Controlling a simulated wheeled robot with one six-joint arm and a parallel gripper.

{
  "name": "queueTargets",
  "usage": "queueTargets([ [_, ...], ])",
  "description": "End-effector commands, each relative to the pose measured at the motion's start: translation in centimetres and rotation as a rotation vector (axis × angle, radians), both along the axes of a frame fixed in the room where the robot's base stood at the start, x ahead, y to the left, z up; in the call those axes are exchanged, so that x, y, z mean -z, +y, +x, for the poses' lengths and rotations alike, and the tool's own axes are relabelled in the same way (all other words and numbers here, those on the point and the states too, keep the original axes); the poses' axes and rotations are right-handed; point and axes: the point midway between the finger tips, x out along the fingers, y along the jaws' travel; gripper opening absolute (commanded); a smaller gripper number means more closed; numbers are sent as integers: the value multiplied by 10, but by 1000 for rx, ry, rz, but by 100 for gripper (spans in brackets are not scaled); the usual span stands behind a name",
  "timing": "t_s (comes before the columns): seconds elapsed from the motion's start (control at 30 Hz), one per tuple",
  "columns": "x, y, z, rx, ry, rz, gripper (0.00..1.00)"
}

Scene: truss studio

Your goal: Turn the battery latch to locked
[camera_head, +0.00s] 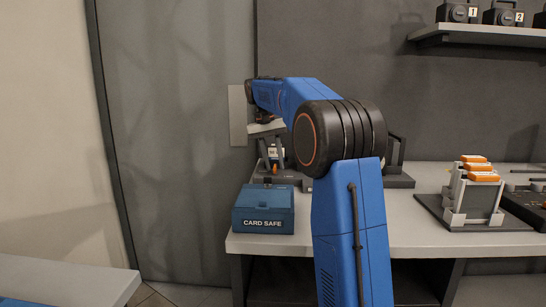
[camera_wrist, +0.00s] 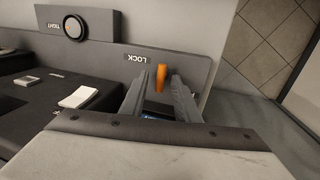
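The battery latch is an orange lever (camera_wrist: 160,77) on a grey plate (camera_wrist: 196,68). An upside-down LOCK label (camera_wrist: 137,58) is on the plate, left of the lever in the wrist view. My gripper (camera_wrist: 162,82) is open, with one finger on each side of the lever; I cannot tell whether either finger touches it. In the head view my gripper (camera_head: 271,150) reaches down over a dark device at the bench's left end, where a small orange part (camera_head: 275,169) shows. My arm hides part of that device.
A round dial (camera_wrist: 74,28) marked TIGHT is beside the latch. A blue CARD SAFE box (camera_head: 264,210) stands at the bench's front left. A rack with orange-topped pieces (camera_head: 474,195) stands on the right of the bench (camera_head: 420,235). A shelf (camera_head: 480,34) holds numbered black units.

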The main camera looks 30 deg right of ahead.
Motion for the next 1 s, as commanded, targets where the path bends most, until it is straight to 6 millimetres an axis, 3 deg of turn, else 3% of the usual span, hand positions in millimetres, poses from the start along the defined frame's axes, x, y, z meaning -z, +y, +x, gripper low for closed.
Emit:
queueTargets([
  [0.17, -17, 3, 3, -1, -2, 0, 29],
  [0.6, -93, 15, 11, 1, -2, -1, 29],
  [0.8, -111, 17, 13, 1, -1, -1, 29],
  [1.0, -116, 18, 13, 1, 0, 0, 29],
])
